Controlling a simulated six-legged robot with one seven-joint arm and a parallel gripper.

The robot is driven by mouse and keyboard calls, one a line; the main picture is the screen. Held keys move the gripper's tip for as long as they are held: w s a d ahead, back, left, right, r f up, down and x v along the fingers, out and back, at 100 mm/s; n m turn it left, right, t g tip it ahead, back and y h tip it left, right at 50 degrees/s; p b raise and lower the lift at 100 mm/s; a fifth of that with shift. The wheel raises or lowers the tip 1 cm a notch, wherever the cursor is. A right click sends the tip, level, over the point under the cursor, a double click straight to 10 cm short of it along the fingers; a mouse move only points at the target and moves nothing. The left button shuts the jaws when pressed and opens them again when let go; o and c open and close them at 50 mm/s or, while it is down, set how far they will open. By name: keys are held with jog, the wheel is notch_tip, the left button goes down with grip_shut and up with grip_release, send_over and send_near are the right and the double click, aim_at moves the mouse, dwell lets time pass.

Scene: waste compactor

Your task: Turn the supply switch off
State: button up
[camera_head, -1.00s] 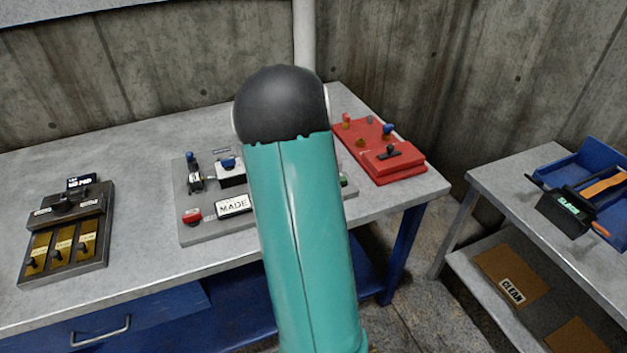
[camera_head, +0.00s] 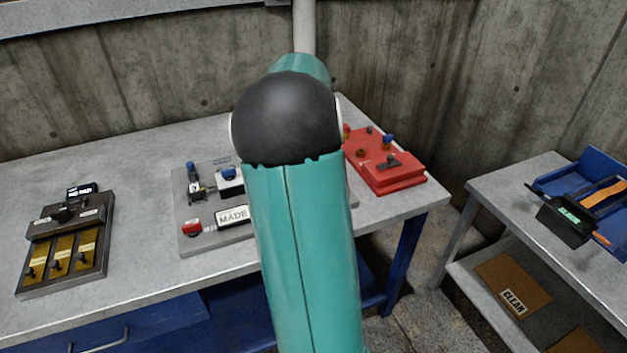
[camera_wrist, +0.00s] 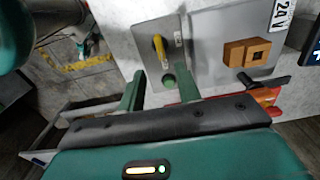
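In the wrist view, my gripper (camera_wrist: 160,88) has its two green fingers apart with nothing held between them. A "24 V" label (camera_wrist: 282,14) and an orange-brown block (camera_wrist: 246,52) sit on the same grey panel, to the right. In the head view my arm hides the gripper.
In the head view, a grey board (camera_head: 205,242) with a "MADE" label, a red box (camera_head: 398,184) with small controls and a dark unit (camera_head: 92,215) with brass plates stand on the bench. A second table (camera_head: 505,182) holds a blue tray (camera_head: 603,168). A floor gap separates the tables.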

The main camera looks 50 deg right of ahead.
jog(key=shift+r, duration=2.2)
jog(key=w+a+r+n+t, duration=0.1)
jog(key=a+r+n+t, duration=0.15)
jog(key=a+n, duration=0.7)
jog(key=a+r+n+t, duration=0.1)
jog(key=a+r+n, duration=0.25)
jog(key=a, duration=1.25)
jog(key=s+a+f+n+t, duration=0.1)
jog(key=s+a+n, duration=0.3)
jog(key=a, duration=0.4)
jog(key=s+a+f+n+t, duration=0.1)
jog(key=s+a+n, duration=0.4)
jog(key=a+n, duration=0.2)
jog(key=shift+a, duration=0.55)
